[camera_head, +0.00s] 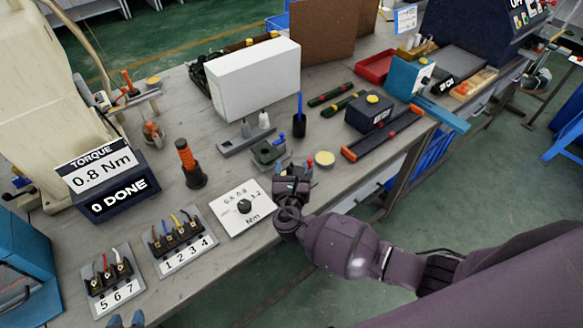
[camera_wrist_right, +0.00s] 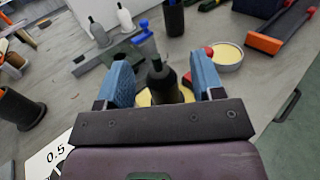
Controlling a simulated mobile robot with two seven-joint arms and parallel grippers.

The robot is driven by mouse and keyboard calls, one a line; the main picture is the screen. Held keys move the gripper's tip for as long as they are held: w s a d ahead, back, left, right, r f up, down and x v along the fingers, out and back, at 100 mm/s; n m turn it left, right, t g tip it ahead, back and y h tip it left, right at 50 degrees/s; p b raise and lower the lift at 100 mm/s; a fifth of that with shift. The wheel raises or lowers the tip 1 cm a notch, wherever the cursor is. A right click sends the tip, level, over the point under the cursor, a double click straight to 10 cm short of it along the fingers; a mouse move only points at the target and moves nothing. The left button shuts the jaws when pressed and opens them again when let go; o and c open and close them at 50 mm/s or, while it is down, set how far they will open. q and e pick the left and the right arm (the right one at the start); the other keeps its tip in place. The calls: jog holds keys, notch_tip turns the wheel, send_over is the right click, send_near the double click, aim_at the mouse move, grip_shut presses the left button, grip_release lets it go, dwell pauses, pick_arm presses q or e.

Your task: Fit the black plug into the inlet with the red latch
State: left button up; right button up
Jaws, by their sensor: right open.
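The black plug (camera_wrist_right: 158,82), a dark bottle shape, stands upright between the blue fingers of my right gripper (camera_wrist_right: 164,82). The fingers are open, with gaps beside the plug. A red part (camera_wrist_right: 187,80), probably the red latch, shows right behind it. The inlet is mostly hidden by plug and gripper, so I cannot tell how deep the plug sits. In the head view my right gripper (camera_head: 291,184) is over the bench's front edge area, with a red knob (camera_head: 310,163) beside it. Two blue fingertips of my left gripper (camera_head: 127,320) show apart at the bottom edge.
A grey plug (camera_head: 246,129) and a white plug (camera_head: 264,120) stand on a grey rack. A fixture with a blue latch (camera_head: 268,151) is left of my right gripper. A yellow-topped round dish (camera_head: 325,160) is close on its right. A dial card (camera_head: 243,208) lies in front.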

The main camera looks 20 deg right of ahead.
pick_arm(q)
jog(key=shift+s, duration=0.15)
pick_arm(e)
jog(key=v, duration=0.9)
jog(key=shift+s, duration=0.2)
jog(key=shift+s+a, duration=0.2)
jog(key=shift+s, duration=0.25)
pick_arm(q)
jog(key=shift+w+r, duration=0.1)
jog(key=shift+w, duration=0.1)
